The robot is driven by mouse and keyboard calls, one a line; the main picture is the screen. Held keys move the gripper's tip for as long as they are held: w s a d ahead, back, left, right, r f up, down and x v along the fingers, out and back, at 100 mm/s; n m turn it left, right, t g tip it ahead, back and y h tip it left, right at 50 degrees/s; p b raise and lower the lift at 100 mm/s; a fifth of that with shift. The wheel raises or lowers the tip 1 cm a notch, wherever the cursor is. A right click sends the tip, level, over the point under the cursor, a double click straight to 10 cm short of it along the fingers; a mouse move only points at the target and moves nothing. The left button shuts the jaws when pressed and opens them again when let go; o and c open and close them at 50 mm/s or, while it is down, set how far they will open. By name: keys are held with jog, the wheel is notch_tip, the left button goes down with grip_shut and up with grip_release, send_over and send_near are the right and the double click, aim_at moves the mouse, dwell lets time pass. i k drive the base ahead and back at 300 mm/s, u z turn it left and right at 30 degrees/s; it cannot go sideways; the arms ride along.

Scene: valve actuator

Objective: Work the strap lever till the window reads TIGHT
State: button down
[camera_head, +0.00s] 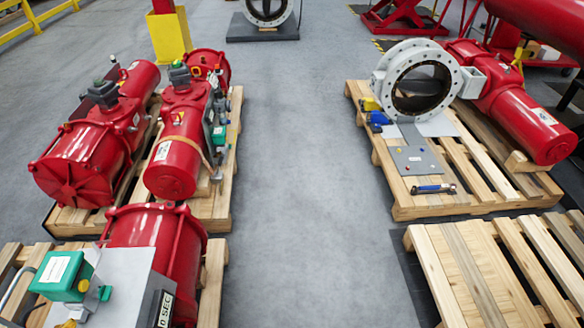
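I cannot make out a strap lever for certain, and no window reading TIGHT can be read. A tan strap (194,146) runs across a red actuator on the left pallet. A blue and metal bar-shaped tool (433,188) lies on the right pallet (405,211), near its front edge. Behind it a grey plate (415,160) with small coloured knobs lies below the white valve ring (384,88). My gripper is not in view.
Red actuators (98,140) stand on pallets at the left. A grey box with a green unit (62,274) and a sign partly reading "0 SEC" (164,310) is at lower left. An empty pallet (470,275) lies at lower right. The grey floor aisle (305,180) between is clear.

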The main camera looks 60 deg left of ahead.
aim_at(221, 157)
jog(key=u, duration=2.15)
jog(key=i, duration=3.95)
jog(key=u, duration=2.8)
